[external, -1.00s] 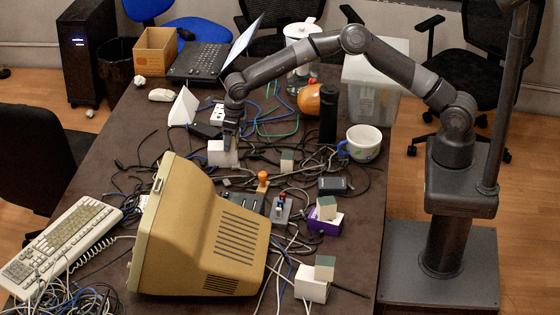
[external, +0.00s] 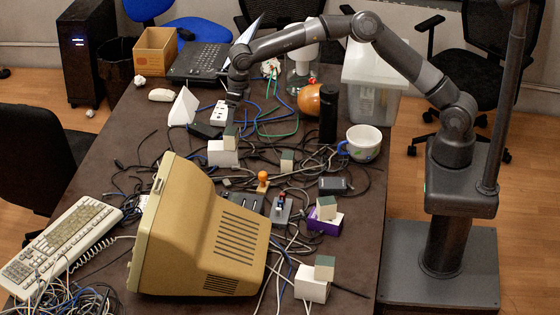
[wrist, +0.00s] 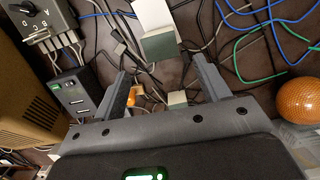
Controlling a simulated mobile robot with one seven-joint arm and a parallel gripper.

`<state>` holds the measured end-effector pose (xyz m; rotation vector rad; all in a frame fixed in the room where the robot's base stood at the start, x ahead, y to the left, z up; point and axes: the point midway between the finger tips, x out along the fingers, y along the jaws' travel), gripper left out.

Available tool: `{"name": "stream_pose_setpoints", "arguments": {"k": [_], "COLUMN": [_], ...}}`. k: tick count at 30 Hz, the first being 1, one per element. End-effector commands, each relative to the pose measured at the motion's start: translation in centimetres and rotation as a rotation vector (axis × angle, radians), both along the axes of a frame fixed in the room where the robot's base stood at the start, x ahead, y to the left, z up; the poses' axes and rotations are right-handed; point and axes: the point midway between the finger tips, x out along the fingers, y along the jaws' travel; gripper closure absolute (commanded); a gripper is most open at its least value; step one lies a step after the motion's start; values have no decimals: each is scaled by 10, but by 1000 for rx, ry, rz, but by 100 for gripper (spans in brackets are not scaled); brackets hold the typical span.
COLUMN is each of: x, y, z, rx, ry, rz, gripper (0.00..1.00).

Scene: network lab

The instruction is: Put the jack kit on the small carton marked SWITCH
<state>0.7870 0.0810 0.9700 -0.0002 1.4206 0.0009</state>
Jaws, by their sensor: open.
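A small box with a grey-green face (external: 230,139), which looks like the jack kit, sits on a small white carton (external: 220,156) behind the monitor. In the wrist view the box (wrist: 159,44) lies against the white carton (wrist: 151,12), ahead of my fingertips. My gripper (external: 234,117) is just above the box, apart from it, with its fingers spread and empty; they also show in the wrist view (wrist: 157,65). No lettering is readable on the carton. Similar boxes stand on the table (external: 287,162), on a purple carton (external: 324,223) and on another white carton (external: 311,286).
A beige monitor (external: 205,235) fills the near left of the table. Cables run over much of the middle. A white wedge (external: 183,107) is at left.

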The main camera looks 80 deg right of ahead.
Motion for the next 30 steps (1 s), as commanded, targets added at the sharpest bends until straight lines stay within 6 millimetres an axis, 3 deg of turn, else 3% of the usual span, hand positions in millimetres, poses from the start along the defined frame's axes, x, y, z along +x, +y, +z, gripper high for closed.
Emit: {"name": "stream_pose_setpoints", "arguments": {"k": [11,14,21,26,30], "x": [3,10,15,-5,-39], "y": [-5,-12,-15,0,20], "z": [29,59,170,239,284], "rx": [-66,-180,-545,-773,-954], "ry": [-77,-209,-593,-780,-887], "rz": [42,124,467,748,1022], "gripper": [31,31,31,31,31]}}
